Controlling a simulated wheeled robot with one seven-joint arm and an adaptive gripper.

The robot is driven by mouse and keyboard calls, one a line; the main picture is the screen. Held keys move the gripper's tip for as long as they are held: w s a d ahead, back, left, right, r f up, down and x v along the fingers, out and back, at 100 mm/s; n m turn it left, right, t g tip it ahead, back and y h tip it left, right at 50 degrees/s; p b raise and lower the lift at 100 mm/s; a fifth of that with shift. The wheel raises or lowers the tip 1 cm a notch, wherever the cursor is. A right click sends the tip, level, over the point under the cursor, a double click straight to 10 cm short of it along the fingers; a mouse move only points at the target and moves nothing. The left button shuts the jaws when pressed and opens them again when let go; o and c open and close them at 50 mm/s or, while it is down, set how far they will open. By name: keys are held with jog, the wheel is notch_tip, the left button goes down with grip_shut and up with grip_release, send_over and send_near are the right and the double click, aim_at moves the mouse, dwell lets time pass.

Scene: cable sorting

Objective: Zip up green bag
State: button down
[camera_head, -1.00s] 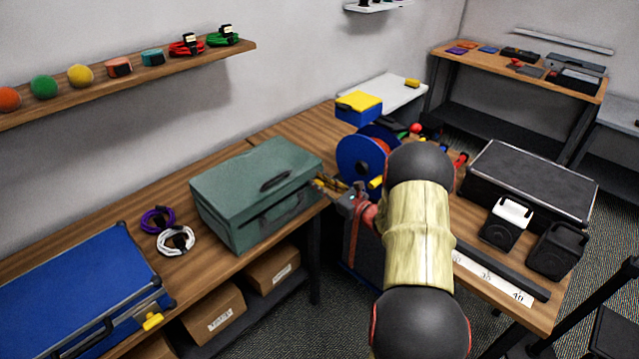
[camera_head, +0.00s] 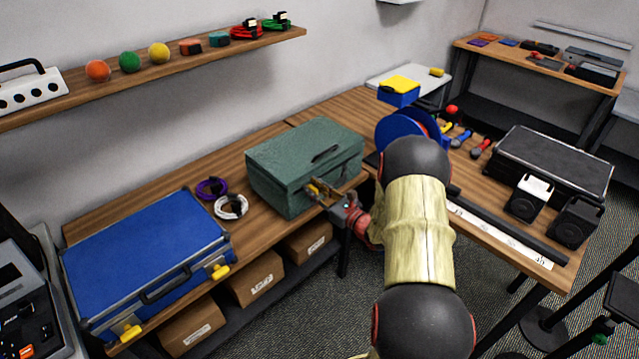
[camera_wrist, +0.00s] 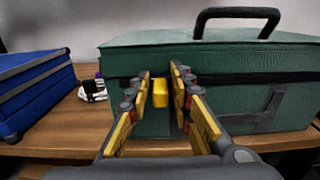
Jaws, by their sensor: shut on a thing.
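The green bag (camera_head: 290,160), a boxy case with a black top handle (camera_wrist: 236,16), stands on the wooden table with its lid down. In the wrist view its front (camera_wrist: 225,100) fills the right and middle. A yellow zip pull (camera_wrist: 160,95) sits on the front, left of centre, below the lid edge. My gripper (camera_wrist: 161,72) has its yellow-padded fingers on either side of the pull and is shut on it. In the head view my gripper (camera_head: 313,190) is at the bag's front face. How far the zip is closed cannot be told.
A blue case (camera_head: 150,260) lies left of the bag, with purple (camera_head: 211,188) and white (camera_head: 231,206) cable coils between. A blue reel (camera_head: 400,127) stands to the right. Cardboard boxes (camera_head: 254,284) sit on the shelf below.

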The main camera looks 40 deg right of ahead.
jog(key=shift+s+a, duration=0.15)
jog(key=shift+a, duration=1.5)
jog(key=shift+f, duration=0.1)
jog(key=c, duration=1.8)
grip_release()
jog(key=shift+a, duration=0.15)
jog(key=shift+s, duration=0.1)
jog(key=shift+s+d, duration=0.2)
jog(key=shift+s, duration=0.2)
send_near(299, 189)
jog(key=s, duration=0.5)
jog(key=shift+s+d, duration=0.2)
